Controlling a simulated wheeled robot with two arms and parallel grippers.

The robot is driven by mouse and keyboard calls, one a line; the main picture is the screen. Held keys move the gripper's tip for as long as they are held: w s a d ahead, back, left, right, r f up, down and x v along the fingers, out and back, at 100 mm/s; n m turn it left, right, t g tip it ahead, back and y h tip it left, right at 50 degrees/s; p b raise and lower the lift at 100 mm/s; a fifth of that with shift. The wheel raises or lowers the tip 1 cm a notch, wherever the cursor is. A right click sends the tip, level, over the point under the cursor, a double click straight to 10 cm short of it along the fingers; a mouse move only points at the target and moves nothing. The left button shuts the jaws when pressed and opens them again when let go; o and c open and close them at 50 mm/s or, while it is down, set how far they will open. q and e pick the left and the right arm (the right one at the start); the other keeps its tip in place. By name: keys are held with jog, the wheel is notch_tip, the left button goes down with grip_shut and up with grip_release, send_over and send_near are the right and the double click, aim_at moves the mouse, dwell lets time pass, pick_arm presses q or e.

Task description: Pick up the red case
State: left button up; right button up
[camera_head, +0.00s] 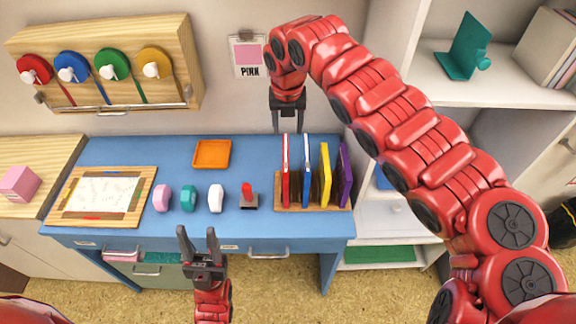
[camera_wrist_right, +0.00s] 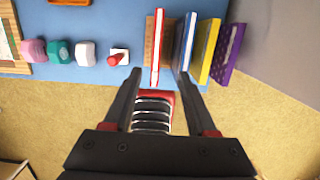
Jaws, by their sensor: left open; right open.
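The red case (camera_head: 286,170) stands upright at the left end of a wooden rack (camera_head: 315,205) on the blue desk. It also shows edge-on in the right wrist view (camera_wrist_right: 157,45). My right gripper (camera_head: 289,128) is open and points down, just above the top of the red case. In the right wrist view my right gripper's fingertips (camera_wrist_right: 159,74) lie to either side of the red case's line, with nothing seen held. My left gripper (camera_head: 197,232) is open and empty at the desk's front edge, left of the rack.
Blue (camera_head: 306,170), yellow (camera_head: 325,175) and purple (camera_head: 344,175) cases stand close to the right of the red one. Pink, teal and white stamps and a red-handled stamp (camera_head: 248,195) lie left of the rack. An orange tray (camera_head: 212,154) sits behind them.

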aim_at(286, 153)
jog(key=f+p, duration=0.1)
jog(key=f, duration=0.2)
jog(key=shift+a+f+p, duration=0.2)
jog(key=shift+f+p, duration=0.15)
jog(key=shift+p, duration=0.05)
jog(key=f, duration=0.2)
jog(key=w+f, duration=0.1)
jog(key=f, duration=0.1)
jog(key=f+p, duration=0.1)
jog(key=f, duration=0.2)
jog(key=shift+w+a, duration=0.1)
jog(key=shift+w, duration=0.05)
jog(key=shift+w+f, duration=0.1)
jog(key=shift+f, duration=0.15)
jog(key=shift+f+p, duration=0.35)
jog(key=shift+f, duration=0.15)
notch_tip(286, 153, down, 3)
jog(key=shift+a+f+p, duration=0.1)
jog(key=shift+a+p, duration=0.05)
jog(key=shift+p, duration=0.55)
jog(key=shift+w+f, duration=0.25)
jog(key=shift+f, duration=0.4)
grip_shut()
